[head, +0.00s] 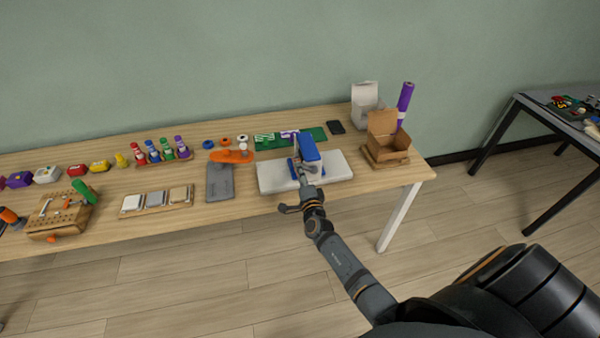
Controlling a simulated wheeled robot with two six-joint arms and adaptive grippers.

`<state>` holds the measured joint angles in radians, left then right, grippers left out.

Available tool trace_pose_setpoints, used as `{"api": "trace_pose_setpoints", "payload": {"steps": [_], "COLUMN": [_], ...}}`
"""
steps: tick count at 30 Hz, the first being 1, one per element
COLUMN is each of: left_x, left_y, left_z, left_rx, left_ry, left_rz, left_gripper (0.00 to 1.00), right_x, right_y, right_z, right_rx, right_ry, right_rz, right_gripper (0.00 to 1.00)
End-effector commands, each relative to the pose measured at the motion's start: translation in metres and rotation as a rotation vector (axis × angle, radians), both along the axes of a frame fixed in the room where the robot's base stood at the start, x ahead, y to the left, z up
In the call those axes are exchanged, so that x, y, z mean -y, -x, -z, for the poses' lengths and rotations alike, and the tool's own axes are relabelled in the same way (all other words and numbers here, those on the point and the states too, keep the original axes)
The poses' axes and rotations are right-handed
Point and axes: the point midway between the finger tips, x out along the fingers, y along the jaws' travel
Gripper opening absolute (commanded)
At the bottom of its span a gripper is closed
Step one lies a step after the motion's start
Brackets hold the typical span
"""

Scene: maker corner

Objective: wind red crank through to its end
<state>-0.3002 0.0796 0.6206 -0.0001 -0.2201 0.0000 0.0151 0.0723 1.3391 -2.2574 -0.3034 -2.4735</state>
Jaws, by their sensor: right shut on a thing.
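A blue device (309,148) stands on a white base slab (334,167) near the right part of the wooden table. My right gripper (304,178) reaches in from below and is at the near side of this device. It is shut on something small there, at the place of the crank. The red crank itself cannot be made out; the gripper and the device cover that spot. How far the crank is turned cannot be told. My left gripper is not in view.
An open cardboard box (389,142), a white bag (364,103) and a purple roll (404,105) stand to the right. A green mat (316,134) and dark phone (335,127) lie behind.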

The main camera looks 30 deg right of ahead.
Motion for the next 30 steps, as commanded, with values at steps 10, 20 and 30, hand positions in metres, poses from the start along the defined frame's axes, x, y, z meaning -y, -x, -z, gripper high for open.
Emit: {"api": "trace_pose_setpoints", "payload": {"steps": [10, 20, 30], "left_x": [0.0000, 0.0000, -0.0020], "left_y": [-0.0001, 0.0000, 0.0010], "left_z": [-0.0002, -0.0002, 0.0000], "left_rx": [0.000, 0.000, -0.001], "left_ry": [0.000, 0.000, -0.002], "left_rz": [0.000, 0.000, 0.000], "left_gripper": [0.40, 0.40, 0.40], "right_x": [0.0023, 0.0017, -0.0007], "right_y": [-0.0010, -0.0010, 0.0050], "right_z": [-0.0035, -0.0032, -0.0007], "right_rx": [0.006, 0.005, 0.001], "right_ry": [0.021, 0.018, 0.015], "right_rz": [0.005, 0.003, 0.001], "right_gripper": [0.00, 0.47, 0.47]}}
